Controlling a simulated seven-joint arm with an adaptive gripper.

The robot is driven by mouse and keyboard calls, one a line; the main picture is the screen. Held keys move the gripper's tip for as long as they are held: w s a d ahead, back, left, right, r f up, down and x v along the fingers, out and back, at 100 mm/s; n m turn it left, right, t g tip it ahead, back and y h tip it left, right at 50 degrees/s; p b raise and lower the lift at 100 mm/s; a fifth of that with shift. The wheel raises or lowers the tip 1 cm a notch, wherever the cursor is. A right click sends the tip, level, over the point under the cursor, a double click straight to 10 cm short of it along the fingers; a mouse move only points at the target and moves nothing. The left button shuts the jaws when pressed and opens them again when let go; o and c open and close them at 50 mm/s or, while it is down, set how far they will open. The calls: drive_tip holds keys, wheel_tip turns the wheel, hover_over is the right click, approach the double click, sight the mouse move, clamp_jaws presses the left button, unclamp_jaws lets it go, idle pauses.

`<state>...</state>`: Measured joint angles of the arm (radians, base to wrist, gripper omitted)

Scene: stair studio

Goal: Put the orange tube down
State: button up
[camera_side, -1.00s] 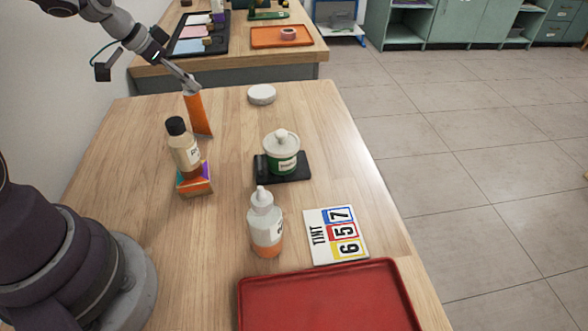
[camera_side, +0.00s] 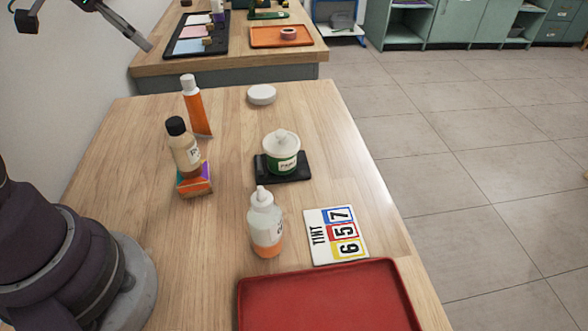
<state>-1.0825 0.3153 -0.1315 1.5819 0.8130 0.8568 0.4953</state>
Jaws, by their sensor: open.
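The orange tube (camera_side: 197,110) with a white cap stands on the wooden table toward its far left, with its cap end up. It looks slightly tilted in the picture. Nothing holds it. My gripper (camera_side: 147,46) is up and to the left of the tube, clear of it, at the upper left of the view. It is open and empty, though the gap between its fingers is hard to make out.
A dark-capped bottle (camera_side: 183,146) on a colourful box (camera_side: 195,181) stands just in front of the tube. A white round lid (camera_side: 261,95), a green-labelled jar (camera_side: 282,156), a dropper bottle (camera_side: 265,228), a tint card (camera_side: 336,236) and a red tray (camera_side: 325,306) are nearby.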

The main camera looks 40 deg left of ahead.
drive_tip(key=d+r+g, duration=0.1)
drive_tip(key=d+r, duration=0.1)
drive_tip(key=d, duration=0.6)
drive_tip(key=s+d+f+n+y, duration=0.1)
drive_tip(key=s+d+f+n, duration=0.1)
drive_tip(key=s+d, duration=0.6)
drive_tip(key=shift+s+d+f+n+y, duration=0.3)
drive_tip(key=shift+s+n+y, duration=0.15)
drive_tip(key=shift+s, duration=0.65)
